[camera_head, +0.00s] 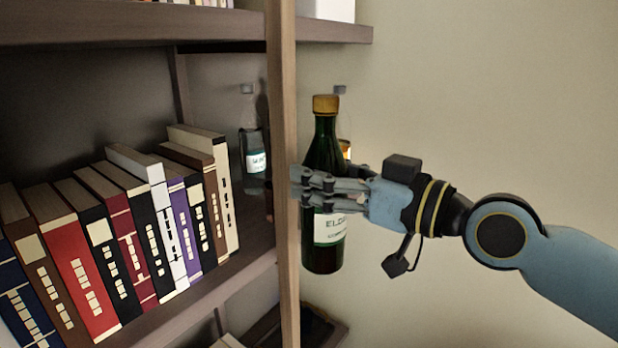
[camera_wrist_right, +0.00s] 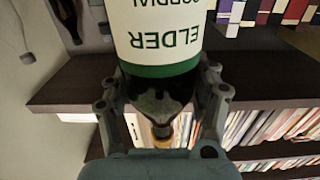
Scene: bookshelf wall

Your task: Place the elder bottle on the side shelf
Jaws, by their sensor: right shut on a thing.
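The elder bottle (camera_head: 325,158) is dark green with a gold cap and a white label. The side shelf is mostly hidden behind the bottle and post; a dark low board (camera_head: 325,328) shows below. My left gripper is not in view.
A row of books (camera_head: 120,230) fills the shelf left of the vertical post (camera_head: 285,120). A clear bottle with a white label (camera_head: 254,150) stands behind them. An amber-topped item (camera_head: 344,149) shows behind the elder bottle. An upper shelf (camera_head: 335,31) overhangs. The wall at right is bare.

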